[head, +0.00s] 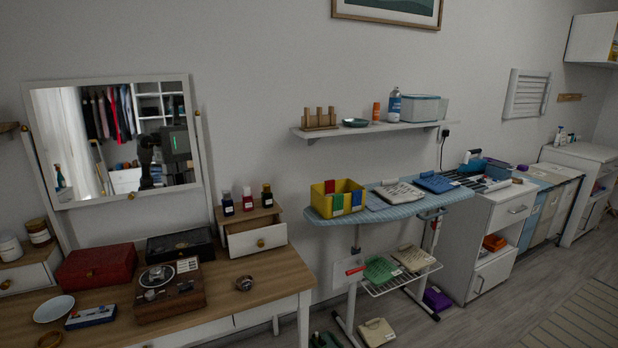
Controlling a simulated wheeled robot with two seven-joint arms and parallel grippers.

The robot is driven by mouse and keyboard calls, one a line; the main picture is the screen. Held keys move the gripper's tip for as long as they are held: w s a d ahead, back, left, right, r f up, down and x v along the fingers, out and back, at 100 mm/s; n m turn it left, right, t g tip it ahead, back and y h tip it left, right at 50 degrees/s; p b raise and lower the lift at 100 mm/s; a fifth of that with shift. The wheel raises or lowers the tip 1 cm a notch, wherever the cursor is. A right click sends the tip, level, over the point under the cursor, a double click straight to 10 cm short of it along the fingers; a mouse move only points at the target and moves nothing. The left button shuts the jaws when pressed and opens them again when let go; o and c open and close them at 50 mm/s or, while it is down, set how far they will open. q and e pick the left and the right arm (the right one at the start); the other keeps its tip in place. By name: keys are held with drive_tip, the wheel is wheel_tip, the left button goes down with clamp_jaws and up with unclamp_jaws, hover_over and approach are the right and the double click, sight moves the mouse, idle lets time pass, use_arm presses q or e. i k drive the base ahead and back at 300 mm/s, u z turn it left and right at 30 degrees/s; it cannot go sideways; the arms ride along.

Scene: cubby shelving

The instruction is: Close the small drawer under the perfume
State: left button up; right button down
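A small white drawer (257,240) with a round brass knob sits in a wood-topped box (248,215) at the right back of the dressing table. The drawer is pulled out toward the front, and a dark gap shows behind its front panel. Three small bottles that look like perfume stand on the box: a dark one (227,205), a red one (247,200) and another dark one (267,196). Neither of my grippers is in view.
The dressing table (270,275) also holds a red box (97,265), a black box (180,244), a wooden device (168,290) and a small round item (244,283). A mirror (115,140) stands behind. An ironing board (390,207) is to the right.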

sight(260, 234)
drive_tip(key=z, duration=1.6)
drive_tip(key=i, duration=1.65)
drive_tip(key=u, duration=1.2)
